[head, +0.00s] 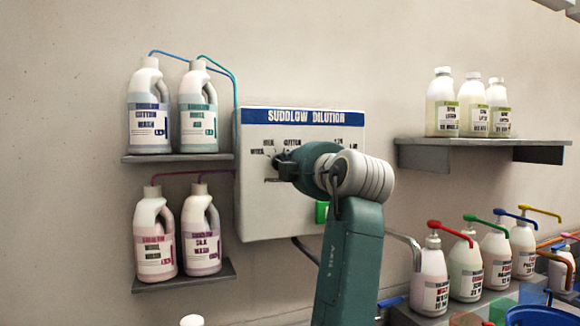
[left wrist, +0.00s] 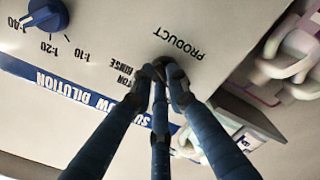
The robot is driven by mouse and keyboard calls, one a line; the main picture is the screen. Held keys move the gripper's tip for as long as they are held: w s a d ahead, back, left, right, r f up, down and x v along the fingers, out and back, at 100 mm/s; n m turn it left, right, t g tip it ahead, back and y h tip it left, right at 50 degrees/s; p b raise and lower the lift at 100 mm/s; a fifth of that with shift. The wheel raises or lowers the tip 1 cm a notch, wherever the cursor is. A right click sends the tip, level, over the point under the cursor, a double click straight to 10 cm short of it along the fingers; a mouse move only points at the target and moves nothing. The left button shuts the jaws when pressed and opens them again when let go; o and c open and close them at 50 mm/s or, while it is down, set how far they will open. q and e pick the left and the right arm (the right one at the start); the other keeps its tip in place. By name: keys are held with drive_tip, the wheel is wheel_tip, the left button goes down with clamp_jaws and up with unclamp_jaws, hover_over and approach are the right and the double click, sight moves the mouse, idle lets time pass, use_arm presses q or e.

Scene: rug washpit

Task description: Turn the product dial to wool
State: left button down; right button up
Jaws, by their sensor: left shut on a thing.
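The white dilution panel (head: 265,215) with a blue "SUDDLOW DILUTION" header hangs on the wall in the head view. My left gripper (head: 284,168) is at its front, at the product dial's place. In the left wrist view, which shows the panel upside down, my left gripper's dark fingers (left wrist: 165,74) close together beside the "PRODUCT" label. They are shut on the product dial, which they hide almost wholly, so I cannot read its pointer. "RINSE" and part of another label show next to the fingertips. My right gripper is in neither view.
A blue ratio dial (left wrist: 47,16) is on the same panel. A green button (head: 321,212) is low on it, partly behind my arm. Bottles stand on the left shelves (head: 178,158) and right shelf (head: 480,142). Pump bottles (head: 465,268) crowd the lower right.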

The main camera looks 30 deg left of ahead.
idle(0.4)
use_arm(q)
drive_tip(key=c, duration=1.7)
unclamp_jaws()
drive_tip(key=shift+s, duration=0.1)
wheel_tip(320, 180, up, 9)
drive_tip(key=shift+f, duration=0.1)
drive_tip(key=shift+r, duration=0.65)
